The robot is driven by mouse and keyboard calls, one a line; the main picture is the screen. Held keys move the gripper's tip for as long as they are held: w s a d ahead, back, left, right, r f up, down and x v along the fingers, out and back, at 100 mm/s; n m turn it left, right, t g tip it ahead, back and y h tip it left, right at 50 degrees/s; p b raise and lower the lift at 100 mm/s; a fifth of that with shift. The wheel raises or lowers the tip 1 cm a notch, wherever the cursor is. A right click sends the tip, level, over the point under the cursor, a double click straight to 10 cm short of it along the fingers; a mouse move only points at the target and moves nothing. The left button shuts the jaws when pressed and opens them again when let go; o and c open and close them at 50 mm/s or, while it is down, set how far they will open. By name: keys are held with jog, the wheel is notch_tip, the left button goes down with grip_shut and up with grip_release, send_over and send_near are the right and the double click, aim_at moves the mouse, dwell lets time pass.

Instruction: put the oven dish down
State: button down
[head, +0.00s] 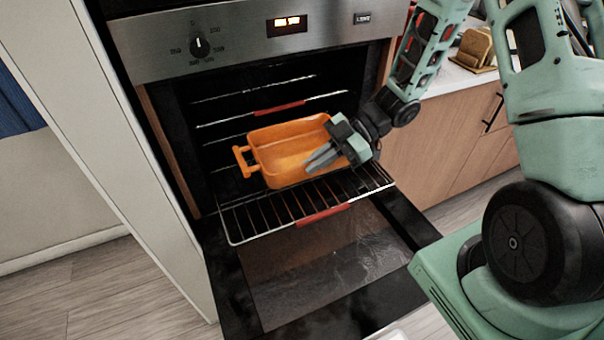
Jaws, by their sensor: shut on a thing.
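The orange oven dish (282,148) is a rectangular pan with a loop handle on its left end. It is over the pulled-out wire rack (272,214) at the oven's mouth and looks about level. I cannot tell whether its base touches the rack. My gripper (322,160) is at the dish's right end, shut on the dish there, with its fingers over the near right side. The gripper hides that end of the dish and any handle there.
The oven door (318,264) is folded down in front, below the rack. A red strip (323,215) marks the rack's front edge. More rack wires and another red strip (279,108) are inside. A counter with a wooden holder (474,48) is at right, a white panel (95,110) at left.

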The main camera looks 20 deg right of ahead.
jog(key=shift+f, duration=3.65)
jog(key=shift+f, duration=0.1)
jog(key=c, duration=1.6)
grip_release()
